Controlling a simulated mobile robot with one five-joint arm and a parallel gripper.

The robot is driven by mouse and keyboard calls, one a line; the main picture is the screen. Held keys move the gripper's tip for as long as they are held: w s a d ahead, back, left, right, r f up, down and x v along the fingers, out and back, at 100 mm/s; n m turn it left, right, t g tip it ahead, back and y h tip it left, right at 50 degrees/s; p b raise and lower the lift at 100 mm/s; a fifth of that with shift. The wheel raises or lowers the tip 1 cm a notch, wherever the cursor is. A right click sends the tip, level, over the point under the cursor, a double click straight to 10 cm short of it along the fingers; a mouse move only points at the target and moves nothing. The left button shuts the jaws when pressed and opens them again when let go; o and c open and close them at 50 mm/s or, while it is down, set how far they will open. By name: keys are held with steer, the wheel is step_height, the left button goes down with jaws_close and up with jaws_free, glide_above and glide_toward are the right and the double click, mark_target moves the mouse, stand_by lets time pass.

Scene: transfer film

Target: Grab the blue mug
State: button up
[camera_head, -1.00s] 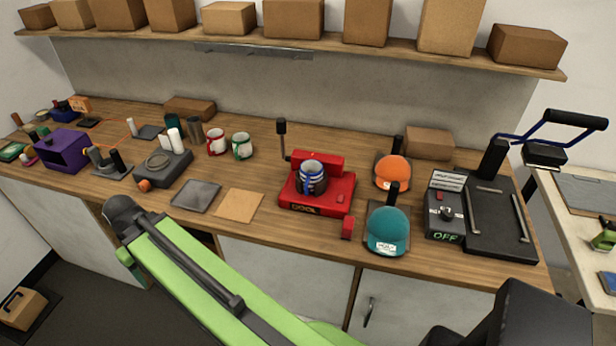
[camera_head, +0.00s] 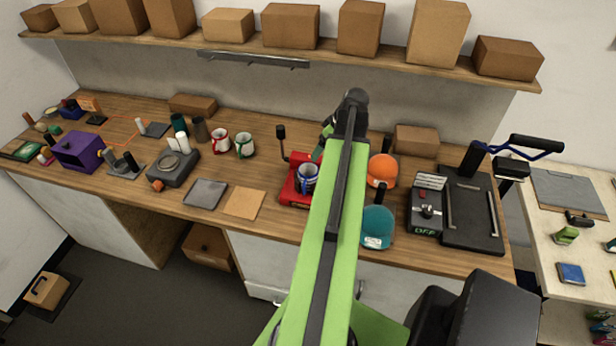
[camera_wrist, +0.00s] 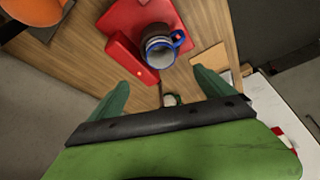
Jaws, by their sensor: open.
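The blue mug (camera_head: 306,179), white inside with blue bands, stands upright on the red press (camera_head: 290,192) on the workbench. In the wrist view the blue mug (camera_wrist: 158,52) shows from above, its blue handle toward the right, on the red press (camera_wrist: 118,17). My gripper (camera_wrist: 161,90) is open and empty, its two green fingers spread apart. The mug lies beyond the fingertips, near the middle of the view, and is not between them. In the head view my arm covers the right part of the press, and a green fingertip shows just behind the mug.
A black press (camera_head: 468,212) is farther right. Red-handled (camera_head: 219,140) and green-handled (camera_head: 244,145) mugs stand left. A black lever knob (camera_head: 281,131) rises beside the red press.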

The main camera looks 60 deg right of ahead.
steer(key=b, duration=1.1)
glide_toward(309, 170)
steer(key=a, duration=0.3)
steer(key=shift+w+f, duration=0.1)
steer(key=shift+f, duration=0.45)
steer(key=b+x, duration=0.5)
steer(key=shift+w+f, duration=0.15)
steer(key=shift+r, duration=0.2)
jaws_close()
